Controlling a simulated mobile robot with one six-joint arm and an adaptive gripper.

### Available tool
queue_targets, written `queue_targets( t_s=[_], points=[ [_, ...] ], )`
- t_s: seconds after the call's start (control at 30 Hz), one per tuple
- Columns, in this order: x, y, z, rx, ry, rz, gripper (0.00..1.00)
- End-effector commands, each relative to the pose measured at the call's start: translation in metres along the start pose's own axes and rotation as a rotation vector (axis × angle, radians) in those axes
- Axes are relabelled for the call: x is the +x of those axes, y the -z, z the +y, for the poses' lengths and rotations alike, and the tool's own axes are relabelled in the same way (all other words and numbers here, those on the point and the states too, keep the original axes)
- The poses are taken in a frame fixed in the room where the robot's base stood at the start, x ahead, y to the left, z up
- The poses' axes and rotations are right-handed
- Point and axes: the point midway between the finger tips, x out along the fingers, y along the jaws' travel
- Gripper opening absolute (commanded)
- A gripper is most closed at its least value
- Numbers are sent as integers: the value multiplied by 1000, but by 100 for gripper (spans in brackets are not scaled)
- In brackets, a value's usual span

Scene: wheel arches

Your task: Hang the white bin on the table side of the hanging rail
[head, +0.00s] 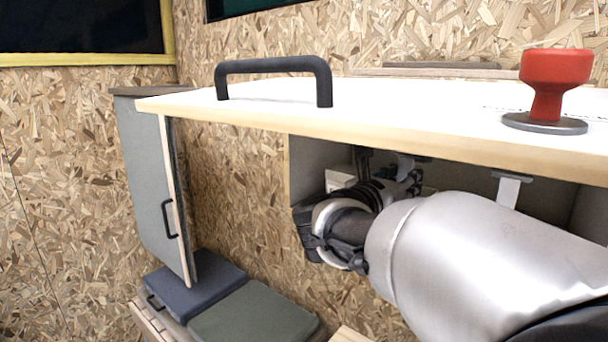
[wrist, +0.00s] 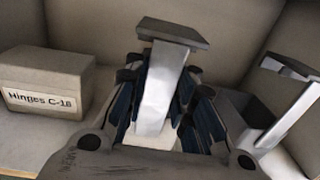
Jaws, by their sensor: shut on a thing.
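My gripper (head: 388,178) reaches into the open space under the white worktop. In the wrist view my gripper (wrist: 163,82) is shut around a pale upright strap (wrist: 156,88) with a flat grey top piece. Whether this strap belongs to the white bin is hidden by the fingers. A second pale strap with a grey top plate (head: 508,188) shows under the worktop in the head view. A similar pale bracket (wrist: 290,68) stands at the right in the wrist view. I cannot clearly make out the white bin or the hanging rail.
A box labelled "Hinges C-18" (wrist: 47,82) sits left of my gripper. The worktop (head: 400,112) is close above my arm. A black handle (head: 273,68) and a red knob (head: 553,82) stand on top. A grey door (head: 148,175) hangs open at the left.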

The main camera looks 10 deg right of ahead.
Motion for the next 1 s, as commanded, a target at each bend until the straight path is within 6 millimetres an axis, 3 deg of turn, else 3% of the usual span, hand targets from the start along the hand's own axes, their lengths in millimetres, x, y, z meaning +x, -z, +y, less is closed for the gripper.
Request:
queue_targets(
  t_s=[0.5, 0.83, 1.0],
  points=[
    [0, -25, 0, 2, 0, -2, 0],
    [-1, -25, 0, 2, 0, -2, 0],
    [-14, -24, 1, 2, -3, -3, 0]
  ],
)
